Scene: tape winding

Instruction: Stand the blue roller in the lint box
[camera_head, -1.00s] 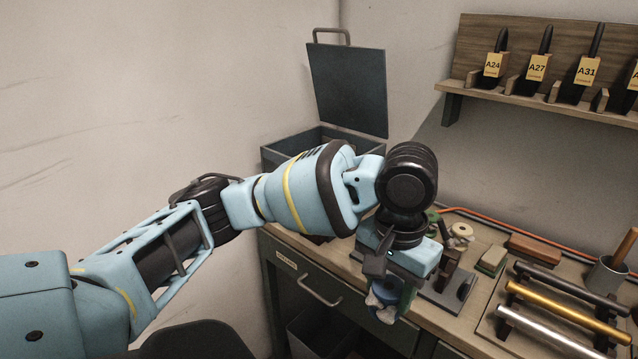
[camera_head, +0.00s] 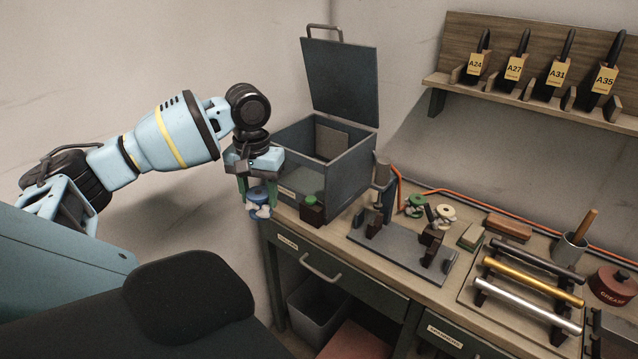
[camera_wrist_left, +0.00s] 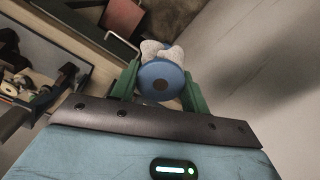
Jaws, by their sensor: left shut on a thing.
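The blue roller (camera_head: 262,194) is held in my left gripper (camera_head: 258,198), with blue round ends and a pale lobed part showing. In the left wrist view the blue roller (camera_wrist_left: 160,84) sits between the two green fingers, its round blue end toward the camera. The gripper points down, left of the front corner of a dark grey metal box (camera_head: 352,175), with the roller apart from the box's inside. This box stands on the bench with its lid (camera_head: 340,80) raised; I take it as the lint box, its label unreadable. My right gripper is out of view.
A small dark block with a green top (camera_head: 312,210) stands at the box's front. A dark stand (camera_head: 395,250), green and cream spools (camera_head: 443,214) and a rack of rods (camera_head: 530,285) lie to the right. A grey bin (camera_head: 318,308) is below the bench.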

